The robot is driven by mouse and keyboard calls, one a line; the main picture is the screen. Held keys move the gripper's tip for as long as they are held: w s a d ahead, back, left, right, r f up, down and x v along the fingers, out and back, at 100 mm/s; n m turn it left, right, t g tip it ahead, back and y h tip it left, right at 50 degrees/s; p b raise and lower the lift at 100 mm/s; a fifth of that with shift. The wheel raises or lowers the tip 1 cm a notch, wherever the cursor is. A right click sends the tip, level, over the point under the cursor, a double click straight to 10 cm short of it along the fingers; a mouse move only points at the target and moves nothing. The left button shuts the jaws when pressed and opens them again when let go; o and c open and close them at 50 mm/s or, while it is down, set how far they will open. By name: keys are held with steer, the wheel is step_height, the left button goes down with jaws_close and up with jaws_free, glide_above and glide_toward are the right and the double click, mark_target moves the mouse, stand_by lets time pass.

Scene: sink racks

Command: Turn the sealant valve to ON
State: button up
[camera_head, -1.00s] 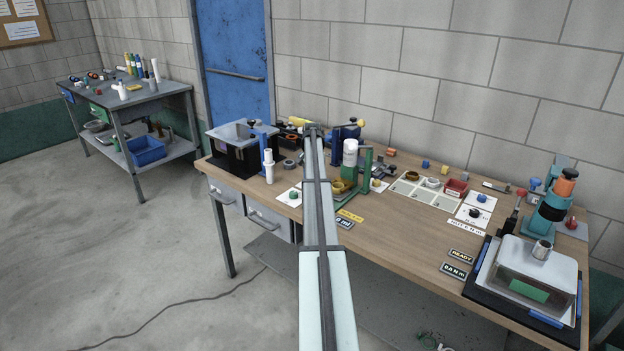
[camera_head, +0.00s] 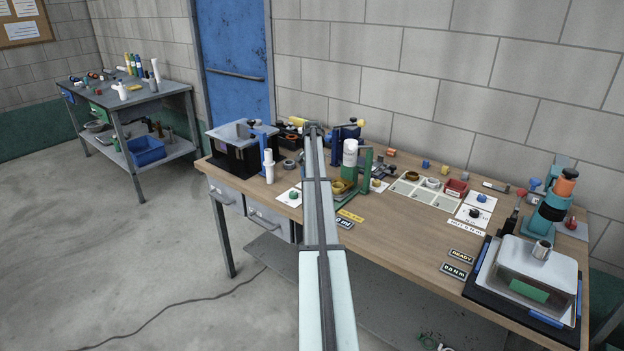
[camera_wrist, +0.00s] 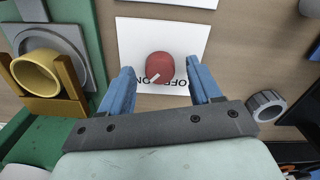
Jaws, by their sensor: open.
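The sealant valve shows in the wrist view as a round red knob (camera_wrist: 160,67) with a short white pointer mark. It sits on a white card (camera_wrist: 190,38) with dark lettering at its near edge, partly covered by the knob. The pointer slants toward the lower left of the picture. My gripper (camera_wrist: 162,73) is open, with one blue finger on each side of the knob and a visible gap on both sides. I cannot tell how far above the card the fingertips are. In the head view my arm hides the gripper and the red knob.
A yellow cup (camera_wrist: 36,73) in a brown holder on a green base stands left of the gripper. A grey knurled ring (camera_wrist: 266,105) lies to the right. In the head view, a green post stand (camera_head: 366,165) rises beside my arm.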

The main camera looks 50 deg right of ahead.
step_height(320, 180, up, 13)
stand_by(0.5)
steer(key=shift+r, duration=0.1)
stand_by(0.3)
